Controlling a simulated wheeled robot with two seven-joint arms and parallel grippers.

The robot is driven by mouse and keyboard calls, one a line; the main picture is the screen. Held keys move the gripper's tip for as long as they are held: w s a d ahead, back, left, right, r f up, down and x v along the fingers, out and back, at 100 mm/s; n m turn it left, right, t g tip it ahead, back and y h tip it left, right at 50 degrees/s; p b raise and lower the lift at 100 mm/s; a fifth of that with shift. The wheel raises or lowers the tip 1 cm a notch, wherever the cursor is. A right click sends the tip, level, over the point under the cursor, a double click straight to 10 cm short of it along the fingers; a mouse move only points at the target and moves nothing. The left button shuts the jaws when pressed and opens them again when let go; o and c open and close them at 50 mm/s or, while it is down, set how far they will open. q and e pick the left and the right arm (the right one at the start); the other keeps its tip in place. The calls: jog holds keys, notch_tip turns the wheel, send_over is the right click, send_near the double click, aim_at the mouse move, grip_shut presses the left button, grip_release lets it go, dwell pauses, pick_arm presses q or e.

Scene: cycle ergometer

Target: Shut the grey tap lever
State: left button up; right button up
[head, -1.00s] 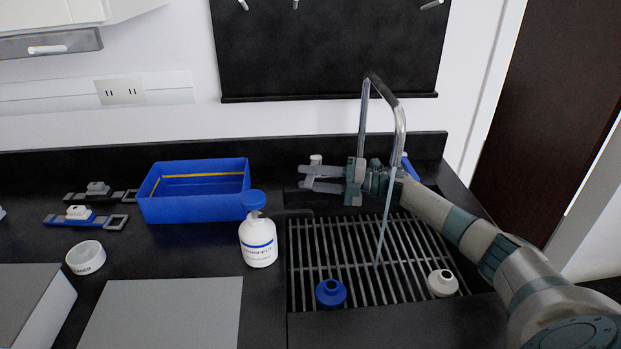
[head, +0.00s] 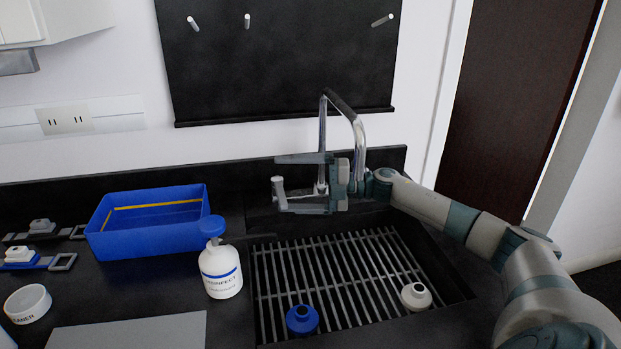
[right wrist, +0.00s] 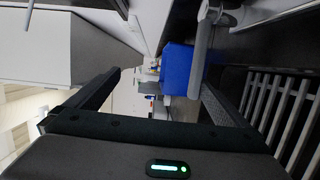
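The grey tap lever (head: 278,187) stands at the back left of the sink, by the left end of my right gripper (head: 289,183). It also shows in the right wrist view (right wrist: 203,45), near the right-hand finger. My right gripper is open, with one finger above the other in the head view. The lever's end lies between their tips, and I cannot tell whether it touches the lower finger. The chrome tap spout (head: 356,135) arches up behind the gripper. No water stream shows under it. My left gripper is not in view.
The sink grate (head: 330,280) bears a blue piece (head: 302,320) and a white piece (head: 416,296). A disinfectant bottle (head: 221,272) and a blue bin (head: 150,238) stand to the left. A black board (head: 280,70) hangs on the wall behind.

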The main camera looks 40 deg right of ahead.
jog(key=s+r, duration=0.1)
jog(key=s+d+r, duration=0.1)
jog(key=s+d+r+b, duration=0.1)
jog(key=r, duration=0.1)
jog(key=shift+d, duration=0.25)
jog(key=c, duration=0.4)
jog(key=s, duration=0.1)
jog(key=s+r, duration=0.2)
jog(key=shift+s+d, duration=0.25)
jog(key=shift+s, duration=0.1)
jog(key=c, duration=0.9)
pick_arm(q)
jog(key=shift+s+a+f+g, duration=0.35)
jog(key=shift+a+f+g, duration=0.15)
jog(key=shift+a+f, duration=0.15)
pick_arm(e)
jog(key=shift+w+d+f, duration=0.1)
jog(key=shift+w+f, duration=0.3)
jog(key=shift+w, duration=0.05)
